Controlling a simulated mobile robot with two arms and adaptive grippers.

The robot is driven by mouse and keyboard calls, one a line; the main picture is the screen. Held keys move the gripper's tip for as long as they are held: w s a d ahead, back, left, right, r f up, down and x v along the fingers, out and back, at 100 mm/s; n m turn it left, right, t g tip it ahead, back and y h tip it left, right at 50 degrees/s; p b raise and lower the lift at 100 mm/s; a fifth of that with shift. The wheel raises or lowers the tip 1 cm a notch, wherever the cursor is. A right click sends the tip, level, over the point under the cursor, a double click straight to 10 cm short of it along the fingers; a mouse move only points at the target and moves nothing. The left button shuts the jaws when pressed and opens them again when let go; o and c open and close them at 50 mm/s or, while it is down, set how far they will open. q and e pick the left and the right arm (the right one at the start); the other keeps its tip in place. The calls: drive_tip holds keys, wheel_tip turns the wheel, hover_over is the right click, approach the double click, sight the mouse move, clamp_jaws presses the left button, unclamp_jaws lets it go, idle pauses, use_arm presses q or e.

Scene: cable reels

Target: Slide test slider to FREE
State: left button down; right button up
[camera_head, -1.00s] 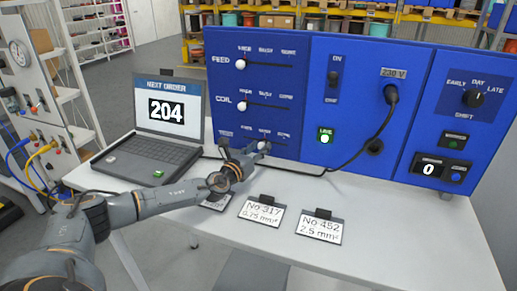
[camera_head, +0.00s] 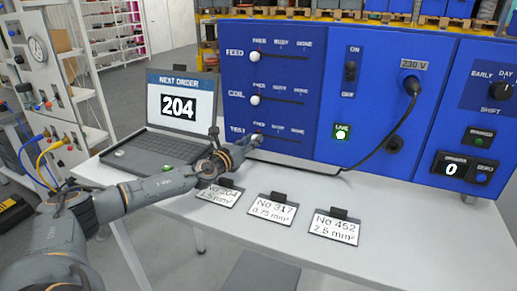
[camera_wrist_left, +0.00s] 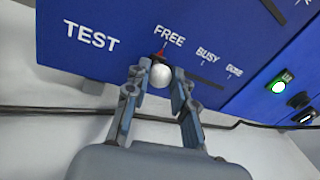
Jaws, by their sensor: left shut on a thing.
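The test slider is the lowest of three on the blue panel. Its white knob (camera_wrist_left: 160,75) sits at the FREE mark, the left end of its slot, in the left wrist view. A small red pointer shows just above the knob, below the word FREE. My left gripper (camera_wrist_left: 158,82) is shut on the knob, with one finger on each side. In the head view the left gripper (camera_head: 247,143) reaches the TEST row from the left and hides part of the knob. My right gripper is not in view.
The feed knob (camera_head: 255,56) and coil knob (camera_head: 255,100) are above, both at FREE. A laptop (camera_head: 170,115) showing 204 stands at left. Label cards, including No 317 (camera_head: 270,209), lie in front. A black cable (camera_head: 383,125) hangs at right.

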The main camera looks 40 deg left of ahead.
use_arm(q)
drive_tip(key=shift+a, duration=0.1)
drive_tip(key=c, duration=1.5)
unclamp_jaws()
drive_tip(key=o, duration=0.4)
drive_tip(key=shift+a, duration=0.2)
drive_tip(key=shift+s, duration=0.1)
drive_tip(key=s, duration=1.2)
drive_tip(key=shift+d, duration=0.3)
